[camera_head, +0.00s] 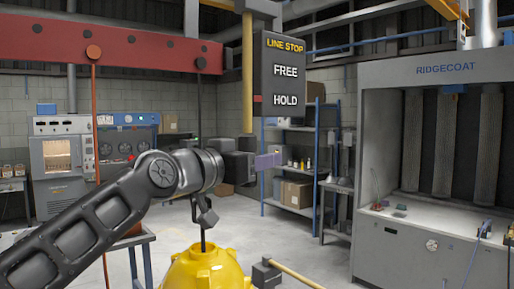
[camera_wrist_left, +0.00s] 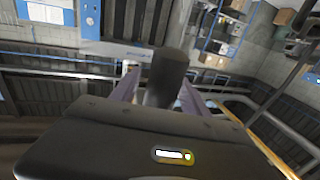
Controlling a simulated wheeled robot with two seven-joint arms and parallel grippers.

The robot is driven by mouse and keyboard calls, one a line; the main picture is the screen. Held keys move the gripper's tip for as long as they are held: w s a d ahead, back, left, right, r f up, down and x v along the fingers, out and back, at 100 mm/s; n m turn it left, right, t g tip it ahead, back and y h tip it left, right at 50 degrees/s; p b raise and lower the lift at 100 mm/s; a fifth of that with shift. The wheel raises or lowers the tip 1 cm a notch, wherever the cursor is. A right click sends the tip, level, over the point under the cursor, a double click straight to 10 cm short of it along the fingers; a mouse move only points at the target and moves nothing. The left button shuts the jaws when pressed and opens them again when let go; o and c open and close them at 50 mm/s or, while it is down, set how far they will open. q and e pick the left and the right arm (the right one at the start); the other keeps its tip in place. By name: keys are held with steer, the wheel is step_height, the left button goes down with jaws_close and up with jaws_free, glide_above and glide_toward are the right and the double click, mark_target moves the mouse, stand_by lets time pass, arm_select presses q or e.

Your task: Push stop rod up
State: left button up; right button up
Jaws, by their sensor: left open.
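The stop rod (camera_head: 247,75) is a yellow upright bar hanging beside the dark LINE STOP sign (camera_head: 285,75), which reads FREE above HOLD. A small red mark sits at the sign's left edge, level with HOLD. My left gripper (camera_head: 268,160) is at the rod's lower end, its purple fingers pointing right. In the left wrist view a dark, blunt-ended cylinder (camera_wrist_left: 166,75), apparently the rod's lower grip, stands between the open purple fingers (camera_wrist_left: 158,92). I cannot tell whether they touch it. My right gripper is out of view.
A yellow hood (camera_head: 205,272) hangs at the bottom centre, below my left forearm. A red beam (camera_head: 120,45) crosses the upper left. A blue shelf (camera_head: 290,165) with boxes stands behind the gripper. A grey RIDGECOAT booth (camera_head: 435,70) is at right. Open floor lies between.

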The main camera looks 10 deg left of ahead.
arm_select(q)
steer(key=shift+w+f, duration=0.1)
steer(key=shift+w, duration=0.05)
steer(key=shift+c, duration=0.3)
jaws_close()
stand_by(1.1)
